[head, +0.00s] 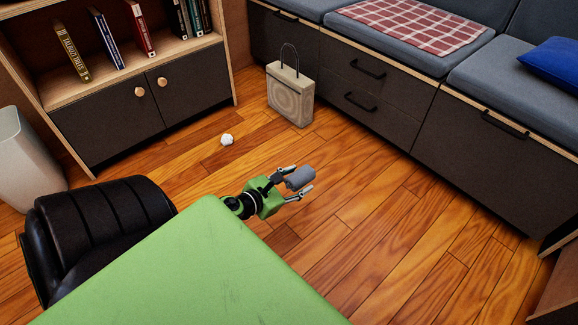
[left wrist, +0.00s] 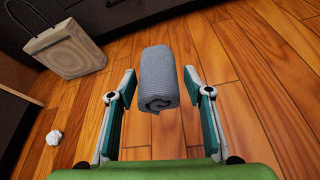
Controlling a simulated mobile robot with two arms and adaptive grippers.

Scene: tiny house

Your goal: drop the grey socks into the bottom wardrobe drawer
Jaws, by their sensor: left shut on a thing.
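The grey socks (head: 299,177) are a rolled bundle held in my left gripper (head: 298,180), above the wooden floor. In the left wrist view the rolled socks (left wrist: 158,78) sit between the two fingers of the left gripper (left wrist: 160,84), with the spiral end facing the camera. The fingers are shut on the socks, one on each side. My right gripper is not in view. I cannot make out a wardrobe with a bottom drawer in these frames; the drawers that show are under a bench.
A bench with shut dark drawers (head: 372,88) runs along the back right. A beige bag (head: 290,97) stands before it. A crumpled white ball (head: 227,140) lies on the floor. A bookcase (head: 187,95), a white bin (head: 22,165) and a black chair (head: 100,215) are left. Right-hand floor is clear.

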